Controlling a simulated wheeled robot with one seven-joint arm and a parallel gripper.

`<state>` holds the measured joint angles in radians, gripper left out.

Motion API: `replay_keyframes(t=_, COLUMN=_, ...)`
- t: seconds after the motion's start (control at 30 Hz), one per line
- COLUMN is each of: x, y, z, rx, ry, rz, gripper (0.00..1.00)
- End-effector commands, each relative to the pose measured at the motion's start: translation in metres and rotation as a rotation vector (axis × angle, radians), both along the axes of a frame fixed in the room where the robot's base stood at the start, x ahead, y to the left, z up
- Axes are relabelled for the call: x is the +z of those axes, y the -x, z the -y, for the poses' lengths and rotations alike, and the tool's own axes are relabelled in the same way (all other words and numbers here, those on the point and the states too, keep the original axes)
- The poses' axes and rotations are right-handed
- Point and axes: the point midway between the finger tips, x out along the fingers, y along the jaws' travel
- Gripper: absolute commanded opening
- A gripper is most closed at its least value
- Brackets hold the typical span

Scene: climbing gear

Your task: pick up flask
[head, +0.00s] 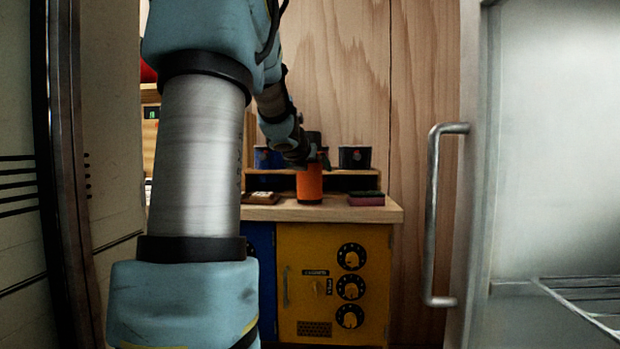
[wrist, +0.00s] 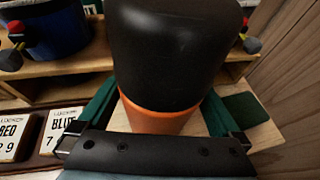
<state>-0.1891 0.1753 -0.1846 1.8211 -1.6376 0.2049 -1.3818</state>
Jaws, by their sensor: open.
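The flask (head: 309,184) has an orange body and stands on the wooden counter (head: 280,212). In the wrist view its large black top (wrist: 172,50) fills the middle, with the orange body (wrist: 158,118) below it. My gripper (wrist: 158,105) is open, with one green finger on each side of the flask. I cannot tell whether either finger touches it. In the head view my gripper (head: 312,160) is at the flask's upper part, small and dark, and my arm covers much of the left side.
A dark pot (head: 355,157) and a blue pot (head: 266,158) stand on a shelf behind. A sponge-like block (head: 366,198) lies right of the flask, and small label cards (wrist: 62,128) lie left. A metal door with a handle (head: 432,215) stands at right.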

Motion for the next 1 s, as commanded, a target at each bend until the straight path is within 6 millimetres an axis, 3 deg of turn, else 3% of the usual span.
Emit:
replay_keyframes(t=0.33, x=-0.0032, y=-0.0085, z=0.0022, rx=0.000, ry=-0.001, rz=0.001, gripper=1.00)
replay_keyframes(t=1.0, x=-0.0035, y=-0.0082, z=0.0020, rx=0.000, ry=-0.001, rz=0.000, gripper=0.25)
